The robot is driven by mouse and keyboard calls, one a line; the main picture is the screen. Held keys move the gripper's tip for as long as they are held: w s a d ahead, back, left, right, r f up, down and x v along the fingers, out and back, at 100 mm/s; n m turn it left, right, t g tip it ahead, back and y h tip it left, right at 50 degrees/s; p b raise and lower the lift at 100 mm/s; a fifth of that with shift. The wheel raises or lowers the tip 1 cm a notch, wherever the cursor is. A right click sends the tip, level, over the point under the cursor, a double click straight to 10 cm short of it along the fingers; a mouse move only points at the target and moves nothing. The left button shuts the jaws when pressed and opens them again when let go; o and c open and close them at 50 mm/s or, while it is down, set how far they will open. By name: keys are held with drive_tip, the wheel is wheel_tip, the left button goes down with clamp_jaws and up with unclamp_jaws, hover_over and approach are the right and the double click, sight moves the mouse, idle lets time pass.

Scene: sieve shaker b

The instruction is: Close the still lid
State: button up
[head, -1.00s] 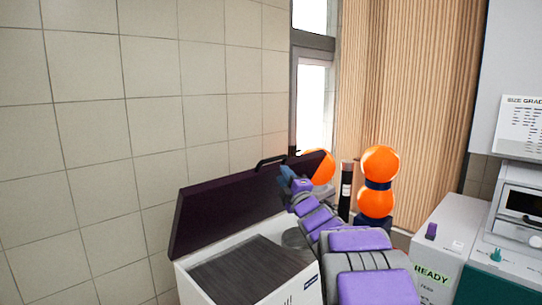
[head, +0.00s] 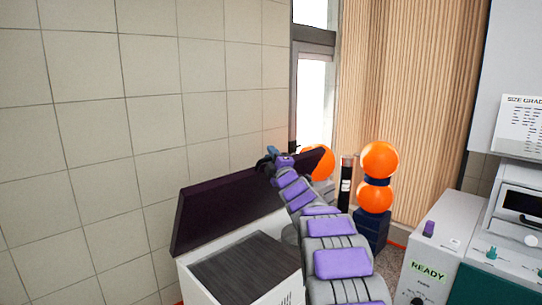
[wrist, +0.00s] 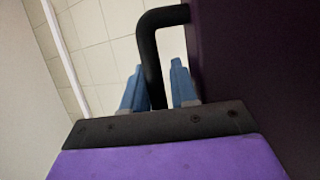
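The still lid (head: 225,208) is a dark purple panel, raised and tilted open at the back of a white box (head: 195,283). In the wrist view the lid (wrist: 262,60) fills the right side, with its black bent handle (wrist: 150,50) sticking out to the left. My gripper (head: 271,157) is at the lid's top edge, where it mostly hides the handle in the head view. In the wrist view the blue fingers of my gripper (wrist: 157,66) are apart, one on each side of the handle bar. A gap shows between the bar and the right finger.
Orange balls (head: 379,160) on a dark blue stand and a dark post (head: 346,185) stand right of the lid. A white machine with a READY label (head: 427,270) is at the lower right. A tiled wall (head: 90,130) is behind the lid at left.

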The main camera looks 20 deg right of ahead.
drive_tip(key=shift+c, duration=0.2)
clamp_jaws()
drive_tip(key=shift+f, duration=0.1)
